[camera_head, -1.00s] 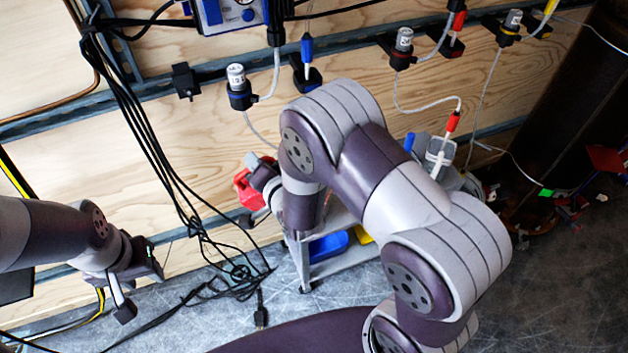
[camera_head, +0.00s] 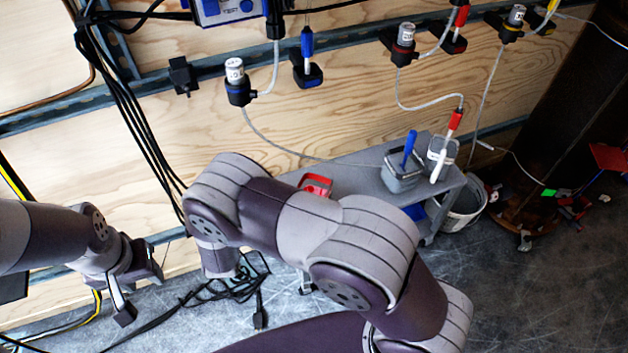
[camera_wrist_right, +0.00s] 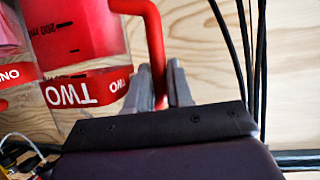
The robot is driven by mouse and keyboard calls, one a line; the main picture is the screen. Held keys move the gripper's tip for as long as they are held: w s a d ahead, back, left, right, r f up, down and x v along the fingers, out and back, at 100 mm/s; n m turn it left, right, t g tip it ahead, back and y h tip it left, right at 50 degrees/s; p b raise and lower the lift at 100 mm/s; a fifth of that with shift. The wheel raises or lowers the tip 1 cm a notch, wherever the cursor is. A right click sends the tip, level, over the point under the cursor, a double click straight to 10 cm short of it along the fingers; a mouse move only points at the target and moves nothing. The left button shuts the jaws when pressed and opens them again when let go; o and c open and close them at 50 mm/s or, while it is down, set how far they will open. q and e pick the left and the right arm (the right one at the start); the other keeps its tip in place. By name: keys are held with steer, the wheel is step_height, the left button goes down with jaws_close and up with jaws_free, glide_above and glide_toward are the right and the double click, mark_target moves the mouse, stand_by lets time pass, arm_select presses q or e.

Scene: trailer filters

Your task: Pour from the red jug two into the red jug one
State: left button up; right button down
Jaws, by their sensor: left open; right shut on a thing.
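Red jug two (camera_wrist_right: 82,88), clear with red contents and a red band reading TWO, shows in the right wrist view. My right gripper (camera_wrist_right: 160,92) is shut on its red handle. In the head view my right arm hides this gripper and jug two. Red jug one (camera_wrist_right: 12,72), with a partly cut-off ONE label, shows at the left edge of the wrist view, close beside jug two or behind it. A red vessel (camera_head: 317,184), likely jug one, stands on the grey cart, partly hidden by my right arm. My left gripper (camera_head: 140,288) is open and empty at lower left.
The grey cart (camera_head: 345,172) also holds a grey container (camera_head: 400,178) with a blue-handled tool and another container with a red-and-white tool. A white bucket (camera_head: 465,205) stands beside it. Black cables (camera_head: 125,100) hang along the wooden wall, near my arms.

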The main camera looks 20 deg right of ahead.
steer(key=shift+a+f, duration=0.15)
steer(key=shift+f, duration=0.1)
steer(key=shift+a+n+h, duration=0.1)
steer(key=shift+n+h, duration=0.2)
step_height(320, 180, up, 5)
steer(key=p, duration=0.4)
steer(key=shift+p, duration=0.4)
steer(key=shift+f, duration=0.1)
